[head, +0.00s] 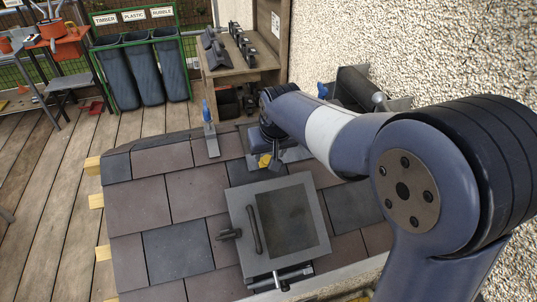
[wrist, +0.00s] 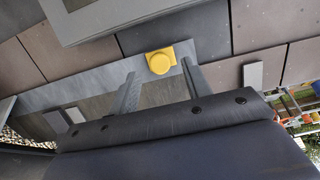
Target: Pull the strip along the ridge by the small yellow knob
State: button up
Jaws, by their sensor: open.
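The small yellow knob (wrist: 160,61) shows at the middle of the wrist view, on the end of a flat grey strip (wrist: 75,88) that runs off to the left. In the head view the knob (head: 265,161) is a yellow spot just below my gripper (head: 271,150). My gripper is open in the wrist view (wrist: 158,80), one finger on each side of the knob's near side. The fingers look apart from the knob. How deep they reach around it I cannot tell. My arm and gripper hide part of the strip in the head view.
A framed roof window (head: 237,215) with a handle lies below the knob, among brown and grey slates (head: 180,252). A blue-handled tool (head: 209,125) rests left of my gripper. A rough wall (head: 410,50) rises at the right. Bins (head: 143,75) and a bench (head: 232,68) stand behind.

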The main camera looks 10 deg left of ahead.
aim_at(267, 161)
jog(key=shift+x, duration=1.2)
jog(key=shift+c, duration=0.6)
grip_shut()
